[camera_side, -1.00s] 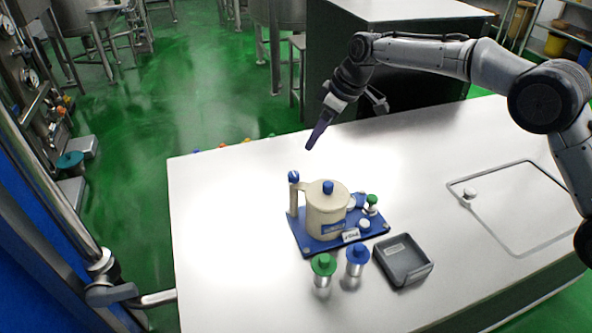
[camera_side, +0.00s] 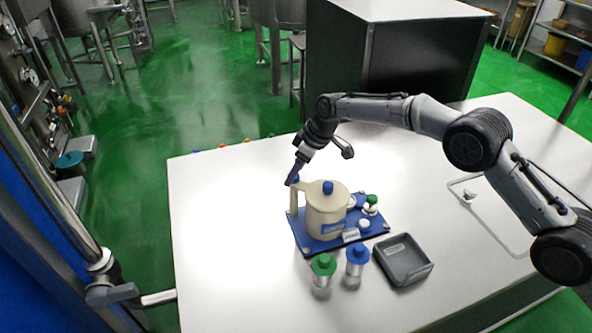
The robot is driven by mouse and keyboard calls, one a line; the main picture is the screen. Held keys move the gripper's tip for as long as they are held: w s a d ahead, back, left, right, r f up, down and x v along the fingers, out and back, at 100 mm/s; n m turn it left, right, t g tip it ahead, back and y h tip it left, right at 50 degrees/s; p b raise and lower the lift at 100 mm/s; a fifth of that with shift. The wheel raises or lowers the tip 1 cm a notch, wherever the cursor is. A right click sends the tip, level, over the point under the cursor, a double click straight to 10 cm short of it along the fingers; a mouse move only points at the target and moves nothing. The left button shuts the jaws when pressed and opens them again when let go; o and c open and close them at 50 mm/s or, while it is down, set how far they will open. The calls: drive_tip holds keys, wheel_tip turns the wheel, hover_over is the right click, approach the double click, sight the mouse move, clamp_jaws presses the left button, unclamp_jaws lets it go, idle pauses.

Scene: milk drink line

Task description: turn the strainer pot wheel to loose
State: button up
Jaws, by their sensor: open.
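The strainer pot (camera_side: 325,212) is a cream pot with a blue label, upright on a blue base plate (camera_side: 372,243). A blue knob (camera_side: 328,187) tops its lid. A cream handle (camera_side: 294,205) rises on its left. In the earlier view a small blue wheel with a pale mark tops this handle; now it is mostly hidden behind my fingertips. My gripper (camera_side: 292,180) is open and points down at the top of the handle. I cannot tell whether the fingers touch the wheel or are around it.
A green-topped valve (camera_side: 371,201) and a white knob (camera_side: 364,224) stand on the plate's right. Green-capped (camera_side: 323,268) and blue-capped (camera_side: 357,256) canisters stand in front, beside a dark grey tray (camera_side: 404,262). The table's left part (camera_side: 225,240) is clear.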

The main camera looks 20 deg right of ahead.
drive_tip(key=shift+f, duration=0.1)
clamp_jaws()
idle(0.3)
drive_tip(key=shift+n, duration=0.3)
drive_tip(key=shift+w+n+g+y, duration=0.1)
drive_tip(key=shift+n+g+y, duration=0.3)
drive_tip(key=shift+n, duration=0.9)
drive_tip(key=shift+w+n+g+y, duration=0.1)
drive_tip(key=shift+n+g, duration=0.5)
drive_tip(key=shift+n, duration=0.7)
unclamp_jaws()
